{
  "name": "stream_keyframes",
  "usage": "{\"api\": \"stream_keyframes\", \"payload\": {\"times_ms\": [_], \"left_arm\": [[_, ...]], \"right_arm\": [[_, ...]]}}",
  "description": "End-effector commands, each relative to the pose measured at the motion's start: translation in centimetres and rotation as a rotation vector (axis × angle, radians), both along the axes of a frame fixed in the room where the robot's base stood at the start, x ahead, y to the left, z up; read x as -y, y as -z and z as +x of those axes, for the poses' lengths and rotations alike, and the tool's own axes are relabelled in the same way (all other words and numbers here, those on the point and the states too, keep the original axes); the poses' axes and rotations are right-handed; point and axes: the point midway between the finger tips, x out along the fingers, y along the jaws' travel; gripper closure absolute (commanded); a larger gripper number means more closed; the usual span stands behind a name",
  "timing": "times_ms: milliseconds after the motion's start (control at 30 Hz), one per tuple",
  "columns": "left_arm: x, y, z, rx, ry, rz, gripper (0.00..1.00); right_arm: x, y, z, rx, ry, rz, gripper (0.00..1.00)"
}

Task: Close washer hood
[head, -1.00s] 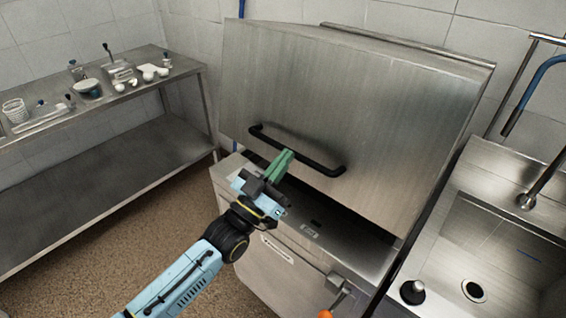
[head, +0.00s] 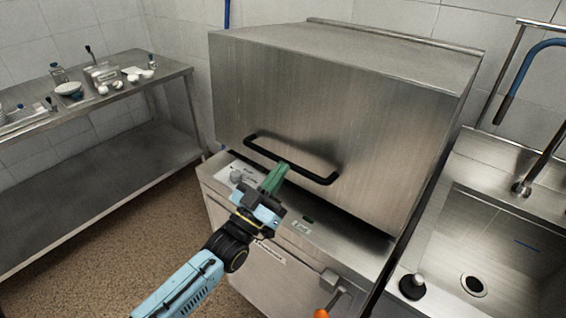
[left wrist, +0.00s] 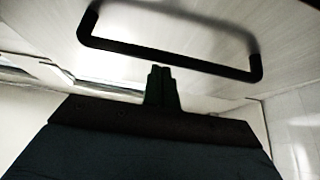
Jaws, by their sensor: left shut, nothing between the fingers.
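The washer hood (head: 330,120) is a large brushed-steel box with a black bar handle (head: 290,160) low on its front. Its lower edge stands a little above the washer base (head: 300,235), with a dark gap most visible toward the right. My left gripper (head: 274,178) has green fingers, shut and empty, at or just below the handle's middle. In the left wrist view the handle (left wrist: 170,56) crosses above the shut fingertips (left wrist: 160,70); I cannot tell whether they touch it. My right gripper is not in view.
A steel sink (head: 500,250) with a blue-hosed tap stands at the right. A steel table (head: 95,105) with dishes and small items stands at the left. Brown floor (head: 130,255) is clear at lower left.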

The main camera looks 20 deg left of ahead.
Motion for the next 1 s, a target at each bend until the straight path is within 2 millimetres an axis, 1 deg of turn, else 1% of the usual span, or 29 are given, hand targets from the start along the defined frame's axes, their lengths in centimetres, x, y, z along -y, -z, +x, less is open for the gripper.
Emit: {"api": "stream_keyframes", "payload": {"times_ms": [33, 133, 467, 567, 667, 800, 833, 900, 1000], "left_arm": [[-0.1, 0.4, 0.0, 0.000, -0.004, 0.000, 1.00], [-0.3, 0.3, -0.1, 0.000, -0.006, 0.000, 1.00], [-0.2, -0.1, -0.2, 0.001, -0.002, 0.000, 1.00], [-0.2, -0.7, -0.5, -0.001, 0.000, 0.000, 1.00], [-0.3, -1.7, -1.1, 0.000, 0.004, 0.001, 1.00], [-0.4, -3.0, -2.1, -0.001, 0.010, 0.000, 1.00], [-0.7, -1.6, -2.8, -0.005, 0.009, 0.001, 1.00], [-1.1, -0.2, -4.3, -0.007, 0.009, 0.001, 1.00], [-1.6, 1.1, -6.0, -0.005, 0.010, 0.002, 1.00]], "right_arm": [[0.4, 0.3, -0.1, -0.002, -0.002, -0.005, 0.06], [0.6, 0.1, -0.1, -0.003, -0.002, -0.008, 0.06], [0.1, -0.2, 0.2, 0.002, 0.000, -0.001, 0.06], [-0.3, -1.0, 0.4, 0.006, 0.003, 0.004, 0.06], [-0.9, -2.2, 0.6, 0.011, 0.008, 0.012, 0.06], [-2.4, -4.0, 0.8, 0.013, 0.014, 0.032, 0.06], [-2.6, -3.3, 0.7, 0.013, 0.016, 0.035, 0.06], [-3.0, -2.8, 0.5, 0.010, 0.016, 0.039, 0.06], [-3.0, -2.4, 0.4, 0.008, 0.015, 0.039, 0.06]]}}
